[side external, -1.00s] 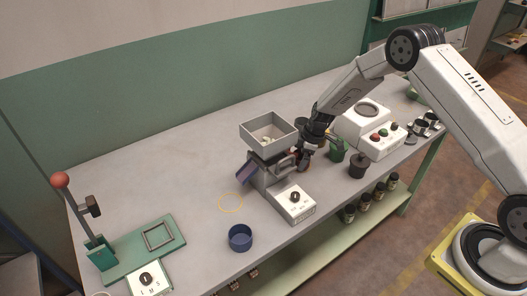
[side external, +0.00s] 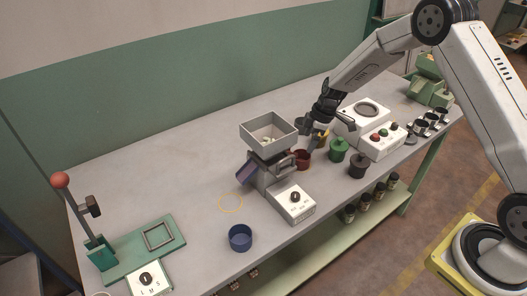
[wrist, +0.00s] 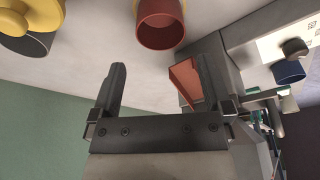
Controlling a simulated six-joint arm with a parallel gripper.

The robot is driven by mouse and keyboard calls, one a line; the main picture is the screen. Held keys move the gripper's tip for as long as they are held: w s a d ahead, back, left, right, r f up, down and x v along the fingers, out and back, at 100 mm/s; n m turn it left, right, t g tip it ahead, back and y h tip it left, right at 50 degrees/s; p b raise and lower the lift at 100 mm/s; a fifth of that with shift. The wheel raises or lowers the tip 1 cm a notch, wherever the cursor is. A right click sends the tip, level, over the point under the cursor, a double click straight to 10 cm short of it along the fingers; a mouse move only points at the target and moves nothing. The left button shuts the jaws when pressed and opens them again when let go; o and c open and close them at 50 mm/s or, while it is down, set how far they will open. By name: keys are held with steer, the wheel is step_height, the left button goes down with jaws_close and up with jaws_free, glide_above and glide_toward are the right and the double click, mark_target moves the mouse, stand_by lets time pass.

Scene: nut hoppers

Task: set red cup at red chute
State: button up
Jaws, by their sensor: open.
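The red cup (side external: 302,160) stands on the bench at the right side of the grey hopper machine (side external: 268,135). It also shows in the wrist view (wrist: 160,32), with its open mouth visible. The red chute (wrist: 186,82) juts from the machine just beside the cup in the wrist view; a small gap shows between them in the picture. In the side view I cannot make the chute out. My gripper (side external: 311,128) is above and behind the red cup, apart from it. In the wrist view its fingers (wrist: 160,75) are spread, with nothing between them.
A blue cup (side external: 240,238) stands front left of the machine. A white button unit (side external: 378,140) stands further right. The bench's back left is clear.

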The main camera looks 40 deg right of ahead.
steer(key=shift+v, duration=2.25)
steer(key=shift+s, duration=0.1)
steer(key=s+a+r+m, duration=0.2)
steer(key=s+m, duration=0.1)
steer(key=s, duration=0.4)
steer(key=s+a+r+m+h, duration=0.1)
steer(key=s+a+r+m, duration=0.1)
steer(key=s, duration=0.6)
steer(key=s+a+r+m+h, duration=0.1)
steer(key=s+a+r+m, duration=0.1)
steer(key=s+m, duration=0.3)
steer(key=s+r, duration=0.1)
steer(key=s, duration=0.2)
steer(key=shift+a+r+m+t, duration=0.25)
steer(key=shift+a+m+t, duration=0.15)
